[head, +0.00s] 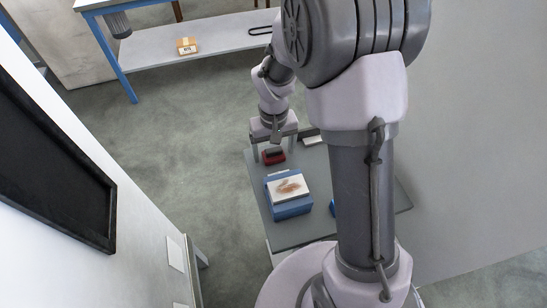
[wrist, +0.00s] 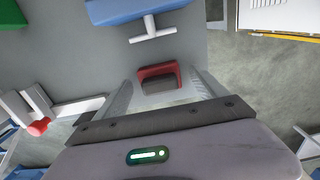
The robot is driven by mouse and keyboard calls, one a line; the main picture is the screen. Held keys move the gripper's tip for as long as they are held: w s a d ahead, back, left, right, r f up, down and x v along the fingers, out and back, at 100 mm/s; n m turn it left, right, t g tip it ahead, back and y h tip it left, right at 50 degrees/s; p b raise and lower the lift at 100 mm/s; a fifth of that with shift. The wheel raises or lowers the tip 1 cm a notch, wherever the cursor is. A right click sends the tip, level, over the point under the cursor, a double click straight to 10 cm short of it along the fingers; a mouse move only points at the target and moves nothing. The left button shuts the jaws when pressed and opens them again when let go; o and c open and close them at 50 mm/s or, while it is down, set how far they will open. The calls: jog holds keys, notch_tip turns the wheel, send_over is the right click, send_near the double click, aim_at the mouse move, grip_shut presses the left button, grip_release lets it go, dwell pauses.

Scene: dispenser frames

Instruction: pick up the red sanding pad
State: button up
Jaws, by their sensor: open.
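The red sanding pad (head: 273,156) lies on the grey table near its far left corner in the head view. It has a dark block on top. In the wrist view the red sanding pad (wrist: 158,73) sits between the two fingers, with gaps on both sides. My gripper (head: 275,150) points down over the pad, and its fingers (wrist: 165,88) are apart and hold nothing. I cannot tell the exact height of the fingertips over the table.
A blue dispenser box (head: 291,207) with a picture on top stands nearer on the grey table (head: 300,237). A white and dark item (head: 311,138) lies right of the gripper. In the wrist view, a red-knobbed item (wrist: 38,127) is at left and a T-shaped handle (wrist: 152,32) is above the pad.

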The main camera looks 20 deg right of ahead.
aim_at(274, 149)
jog(key=shift+f, duration=0.1)
jog(key=c, duration=1.4)
notch_tip(274, 149, up, 10)
jog(key=p, duration=0.4)
jog(key=shift+c, duration=0.2)
